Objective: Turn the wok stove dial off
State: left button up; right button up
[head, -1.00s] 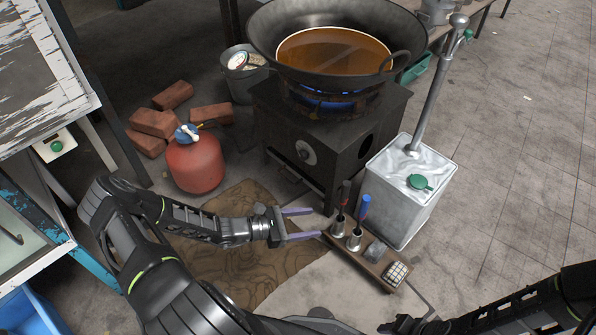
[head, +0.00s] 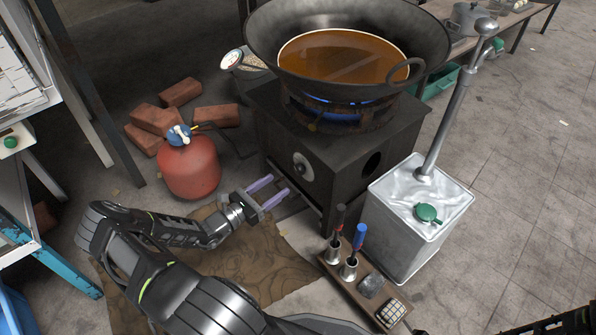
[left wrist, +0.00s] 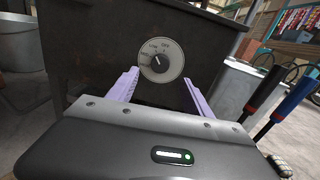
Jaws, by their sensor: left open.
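The wok stove (head: 335,150) is a dark box with blue flame under a large wok (head: 350,45) of orange-brown liquid. Its round dial (head: 303,166) is on the front face. In the left wrist view the dial (left wrist: 161,61) is a pale disc with a dark knob and lettering, straight ahead between my fingers. The knob points to the upper left. My left gripper (head: 270,193) is open and empty, a little below and in front of the dial, apart from it. Only a dark part of my right arm shows at the lower right corner; its gripper is out of view.
A red gas cylinder (head: 190,168) and several bricks (head: 155,118) are left of the stove. A metal can with a pump (head: 420,215) stands at right. A wooden board (head: 353,287) with two tools in metal cups lies in front. A brown mat (head: 225,255) covers the floor.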

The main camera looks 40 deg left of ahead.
aim_at(297, 171)
pick_arm(q)
jog(key=b+x, duration=0.2)
jog(key=x, duration=0.4)
jog(key=shift+w+d+f, duration=0.15)
jog(key=shift+w, duration=0.2)
jog(key=shift+w+d+b, duration=0.1)
jog(key=shift+w+b, duration=0.25)
jog(key=shift+w, duration=0.15)
grip_shut()
